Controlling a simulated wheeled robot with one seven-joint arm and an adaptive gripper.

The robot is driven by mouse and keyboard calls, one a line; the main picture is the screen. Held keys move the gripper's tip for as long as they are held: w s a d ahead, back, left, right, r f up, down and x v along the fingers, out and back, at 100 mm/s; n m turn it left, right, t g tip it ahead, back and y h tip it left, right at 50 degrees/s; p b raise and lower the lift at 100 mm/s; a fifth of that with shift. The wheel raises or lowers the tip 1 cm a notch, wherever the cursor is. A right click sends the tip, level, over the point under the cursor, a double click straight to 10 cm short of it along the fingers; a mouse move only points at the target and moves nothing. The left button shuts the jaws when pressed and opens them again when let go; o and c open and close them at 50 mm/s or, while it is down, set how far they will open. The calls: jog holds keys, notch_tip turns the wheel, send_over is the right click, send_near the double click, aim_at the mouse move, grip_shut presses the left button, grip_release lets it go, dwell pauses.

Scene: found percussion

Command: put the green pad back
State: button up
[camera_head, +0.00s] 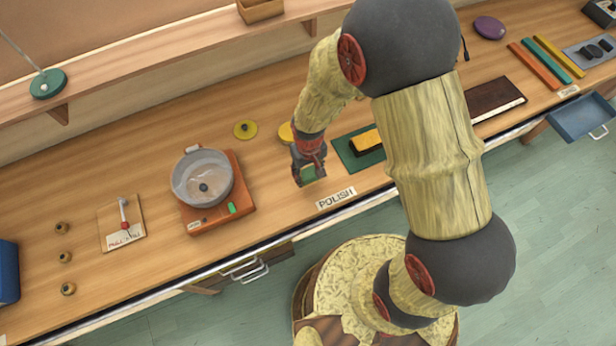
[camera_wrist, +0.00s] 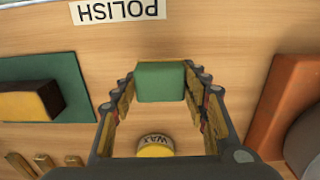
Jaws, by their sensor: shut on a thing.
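My gripper (camera_head: 310,168) is shut on the green pad (camera_wrist: 160,82), a small block held between the fingertips. The pad also shows in the head view (camera_head: 313,174), over bare wood left of the green mat. Whether it touches the counter I cannot tell. The green mat (camera_head: 346,160) lies to the right of my gripper in the head view and at the left in the wrist view (camera_wrist: 75,75). A yellow and dark block (camera_head: 367,143) rests on it. The POLISH label (camera_head: 336,198) is at the counter's front edge.
A yellow WAX tin (camera_wrist: 155,146) stands behind the pad, partly hidden in the head view. Bare wood surrounds the pad.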

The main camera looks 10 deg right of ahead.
aim_at(308, 178)
jog(key=shift+a+f, duration=0.15)
jog(key=shift+f, duration=1.55)
jog(key=shift+f, duration=0.1)
jog(key=o, duration=1)
jog(key=shift+o, duration=0.5)
